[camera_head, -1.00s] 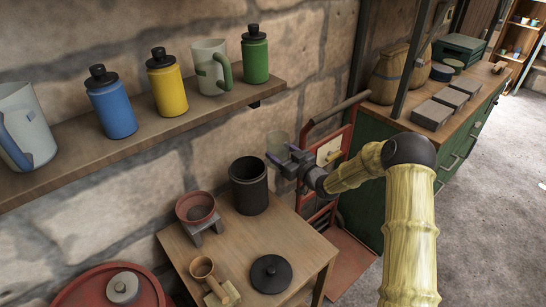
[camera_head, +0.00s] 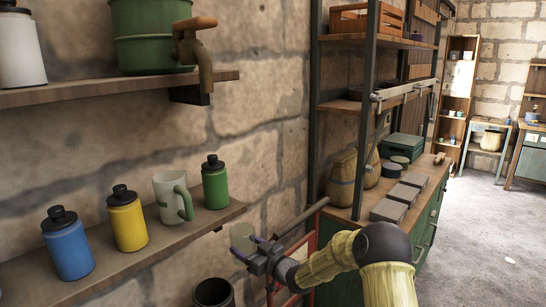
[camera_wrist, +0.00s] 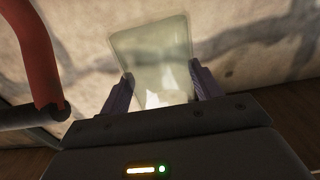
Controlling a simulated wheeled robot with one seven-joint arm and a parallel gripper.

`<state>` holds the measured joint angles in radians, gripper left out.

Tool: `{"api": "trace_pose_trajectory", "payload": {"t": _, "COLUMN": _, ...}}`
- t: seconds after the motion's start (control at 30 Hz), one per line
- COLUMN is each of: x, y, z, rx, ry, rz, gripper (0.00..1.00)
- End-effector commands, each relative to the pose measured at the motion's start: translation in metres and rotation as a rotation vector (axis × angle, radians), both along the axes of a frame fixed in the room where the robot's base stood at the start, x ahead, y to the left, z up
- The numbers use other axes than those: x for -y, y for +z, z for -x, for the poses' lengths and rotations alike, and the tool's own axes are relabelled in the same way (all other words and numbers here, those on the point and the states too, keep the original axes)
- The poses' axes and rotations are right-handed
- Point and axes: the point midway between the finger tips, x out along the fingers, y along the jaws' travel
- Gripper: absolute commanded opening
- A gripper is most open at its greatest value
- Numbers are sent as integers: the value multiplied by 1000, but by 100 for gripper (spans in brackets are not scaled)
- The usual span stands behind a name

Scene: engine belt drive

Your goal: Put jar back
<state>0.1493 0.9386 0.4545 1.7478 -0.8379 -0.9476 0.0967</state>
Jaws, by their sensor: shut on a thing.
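A translucent pale jar (camera_wrist: 155,60) sits between the two fingers of my gripper (camera_wrist: 163,88) in the wrist view. My gripper is shut on it and holds it in the air. In the head view my gripper (camera_head: 257,250) holds the jar (camera_head: 242,237) near the stone wall, right of and lower than the lower shelf's end. The fingers hide part of the jar's sides.
The lower wall shelf (camera_head: 140,250) bears a blue bottle (camera_head: 68,246), a yellow bottle (camera_head: 127,220), a green-handled mug (camera_head: 173,198) and a green bottle (camera_head: 215,184). An upper shelf (camera_head: 110,86) holds a green pot (camera_head: 152,35). A dark canister (camera_head: 213,293) stands below.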

Motion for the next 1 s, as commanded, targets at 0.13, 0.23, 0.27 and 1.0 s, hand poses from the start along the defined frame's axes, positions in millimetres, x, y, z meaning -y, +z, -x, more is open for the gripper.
{"api": "trace_pose_trajectory", "payload": {"t": 0.13, "x": 0, "y": 20, "z": 0, "rx": 2, "ry": 0, "rz": 1, "gripper": 14}}
{"api": "trace_pose_trajectory", "payload": {"t": 0.23, "x": 0, "y": 24, "z": 0, "rx": 1, "ry": 0, "rz": 0, "gripper": 14}}
{"api": "trace_pose_trajectory", "payload": {"t": 0.27, "x": 0, "y": 26, "z": 0, "rx": 1, "ry": 0, "rz": 0, "gripper": 14}}
{"api": "trace_pose_trajectory", "payload": {"t": 1.0, "x": 5, "y": 44, "z": -1, "rx": 2, "ry": -6, "rz": 1, "gripper": 14}}
